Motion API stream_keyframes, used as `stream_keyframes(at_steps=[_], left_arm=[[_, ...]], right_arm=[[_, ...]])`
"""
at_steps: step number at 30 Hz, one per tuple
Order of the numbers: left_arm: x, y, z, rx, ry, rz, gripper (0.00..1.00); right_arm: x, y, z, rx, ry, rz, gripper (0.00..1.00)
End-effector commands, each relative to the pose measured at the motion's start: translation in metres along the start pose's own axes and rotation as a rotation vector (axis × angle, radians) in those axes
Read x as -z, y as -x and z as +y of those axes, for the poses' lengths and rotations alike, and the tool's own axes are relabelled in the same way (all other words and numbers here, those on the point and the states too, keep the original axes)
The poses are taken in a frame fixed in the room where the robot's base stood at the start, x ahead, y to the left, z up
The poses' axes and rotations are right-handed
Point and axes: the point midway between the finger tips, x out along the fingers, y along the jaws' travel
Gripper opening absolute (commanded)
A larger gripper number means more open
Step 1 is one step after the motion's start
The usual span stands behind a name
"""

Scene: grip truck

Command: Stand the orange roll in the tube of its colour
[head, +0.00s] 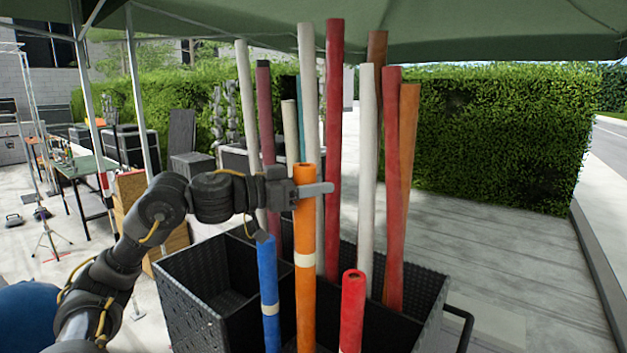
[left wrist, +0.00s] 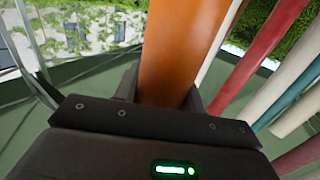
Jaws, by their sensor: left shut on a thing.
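The orange roll (head: 305,225) stands near upright, with a cream band partway down. My left gripper (head: 313,190) is shut on it just below its top end. In the left wrist view the orange roll (left wrist: 178,45) lies between the jaws. Its lower end is out of the head view. A blue roll (head: 268,270) is to its left and a red roll (head: 351,310) to its right, both with lower tops. I cannot make out the coloured tubes. My right gripper is not in view.
A black bin with compartments (head: 190,300) stands behind the rolls. Several tall white, red and brown rolls rise from it, including a red one (head: 333,120) and an orange-brown one (head: 407,150). The bin's left compartment looks empty. Paving at right is clear up to the hedge (head: 490,140).

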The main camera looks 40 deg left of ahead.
Motion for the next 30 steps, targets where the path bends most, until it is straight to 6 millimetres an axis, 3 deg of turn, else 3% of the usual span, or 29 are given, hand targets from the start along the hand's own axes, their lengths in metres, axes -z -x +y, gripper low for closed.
stream_keyframes(at_steps=[8,30], left_arm=[[-0.014,0.0,0.0,-0.001,0.001,0.004,0.0],[-0.054,0.0,0.0,-0.001,-0.001,0.004,0.0]], right_arm=[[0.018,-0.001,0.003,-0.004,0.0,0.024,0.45],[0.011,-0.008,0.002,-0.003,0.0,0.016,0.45]])
